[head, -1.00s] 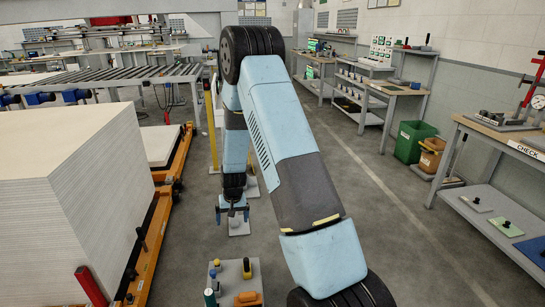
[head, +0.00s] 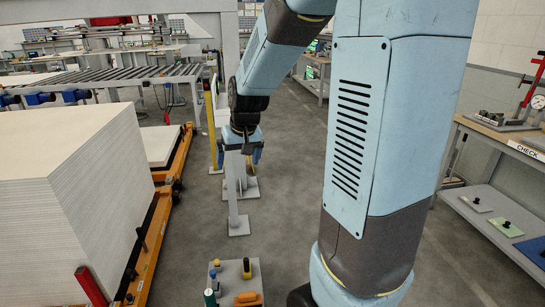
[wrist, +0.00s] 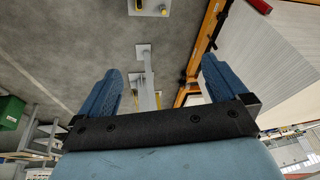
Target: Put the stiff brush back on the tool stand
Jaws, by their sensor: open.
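My gripper (head: 240,152) points down in the head view, in front of a grey post. The wrist view shows its two blue fingers (wrist: 161,90) wide apart with nothing held between them. A small grey-topped stand (head: 228,270) at the bottom of the head view holds several tools, and may be the tool stand. I cannot tell whether any of these is the stiff brush. The stand's edge also shows at the top of the wrist view (wrist: 150,7).
A grey post with a flat base (head: 238,226) stands below my gripper. A tall stack of white boards (head: 75,200) on an orange-framed carrier fills the left. A bench marked CHECK (head: 500,140) stands at the right. The floor around the post is open.

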